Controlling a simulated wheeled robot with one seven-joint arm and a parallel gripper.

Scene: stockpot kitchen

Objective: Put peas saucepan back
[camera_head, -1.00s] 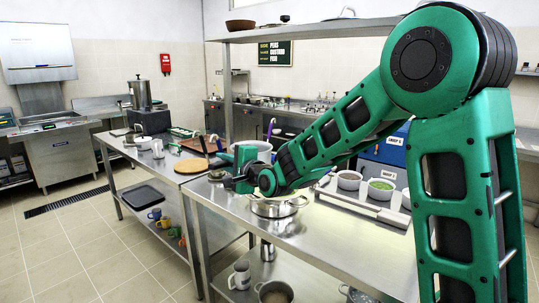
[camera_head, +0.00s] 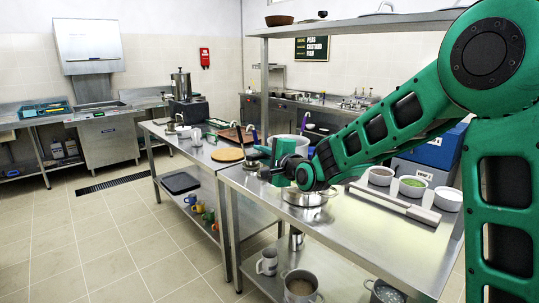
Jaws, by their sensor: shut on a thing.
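My gripper (camera_head: 272,171) is low over the near left end of the front steel counter (camera_head: 355,240). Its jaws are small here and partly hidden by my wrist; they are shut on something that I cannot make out. A shiny steel pan (camera_head: 307,198) stands on the counter just right of and below the gripper, partly covered by my arm. I cannot tell whether it is the peas saucepan. A larger pale pot (camera_head: 291,143) stands behind my wrist. A white bowl of green food (camera_head: 412,186) stands at the right.
A round wooden board (camera_head: 228,155) lies on the left counter. More white bowls (camera_head: 447,198) stand at the right. A pot (camera_head: 301,287) and a jug (camera_head: 267,262) stand on the lower shelf. Floor at left is clear.

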